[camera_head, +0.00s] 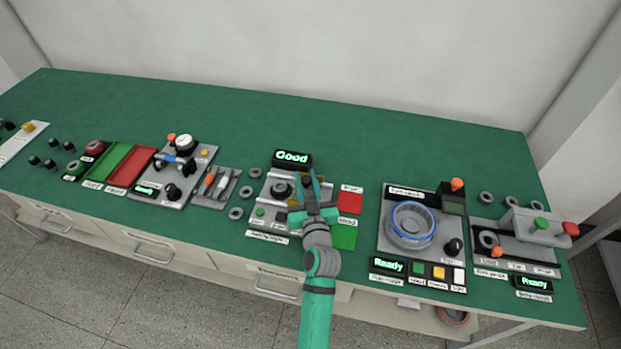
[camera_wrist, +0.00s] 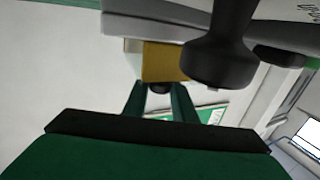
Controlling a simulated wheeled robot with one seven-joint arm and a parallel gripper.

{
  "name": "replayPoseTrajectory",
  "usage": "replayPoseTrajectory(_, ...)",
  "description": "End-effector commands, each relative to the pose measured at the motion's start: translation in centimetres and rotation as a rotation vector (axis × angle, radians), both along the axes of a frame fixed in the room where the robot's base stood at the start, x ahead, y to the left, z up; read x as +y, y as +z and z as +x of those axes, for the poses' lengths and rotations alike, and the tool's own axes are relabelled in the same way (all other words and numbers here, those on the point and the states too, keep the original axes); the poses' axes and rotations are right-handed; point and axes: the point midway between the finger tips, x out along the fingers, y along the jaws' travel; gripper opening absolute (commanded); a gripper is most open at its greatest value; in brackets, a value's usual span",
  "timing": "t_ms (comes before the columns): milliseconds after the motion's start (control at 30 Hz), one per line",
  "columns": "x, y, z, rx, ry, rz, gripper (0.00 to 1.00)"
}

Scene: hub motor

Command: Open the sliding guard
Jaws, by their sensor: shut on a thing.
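My gripper (camera_head: 312,192) is at the middle station, whose grey base plate (camera_head: 262,212) lies below a lit "Good" display (camera_head: 292,158). Right beyond the knob is a yellow-brown block (camera_wrist: 165,62). A larger black knob (camera_wrist: 215,62) stands beside the fingers, to their right. The sliding guard cannot be told apart clearly; my arm and gripper hide part of the station.
Red (camera_head: 349,202) and green (camera_head: 343,237) pads lie right of my gripper. A station with a blue-rimmed ring (camera_head: 412,222) is farther right. Loose grey rings (camera_head: 236,213) and a tool holder (camera_head: 214,188) lie left. The table's back strip (camera_head: 260,120) is clear.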

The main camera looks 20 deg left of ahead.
Motion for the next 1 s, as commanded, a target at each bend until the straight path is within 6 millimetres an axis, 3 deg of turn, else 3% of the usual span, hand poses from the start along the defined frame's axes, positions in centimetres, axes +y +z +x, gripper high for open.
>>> replayPoseTrajectory(367,0.2,-0.2,-0.3,0.003,0.010,-0.001,0.00)
replayPoseTrajectory(400,0.3,-0.2,-0.3,0.003,0.010,-0.001,0.32)
replayPoseTrajectory(467,0.3,-0.2,-0.3,0.002,0.010,0.000,0.42)
replayPoseTrajectory(800,-0.1,-0.1,-0.4,0.001,0.007,0.000,0.42)
replayPoseTrajectory(1000,-1.2,-0.1,-2.3,0.002,0.005,0.001,0.42)
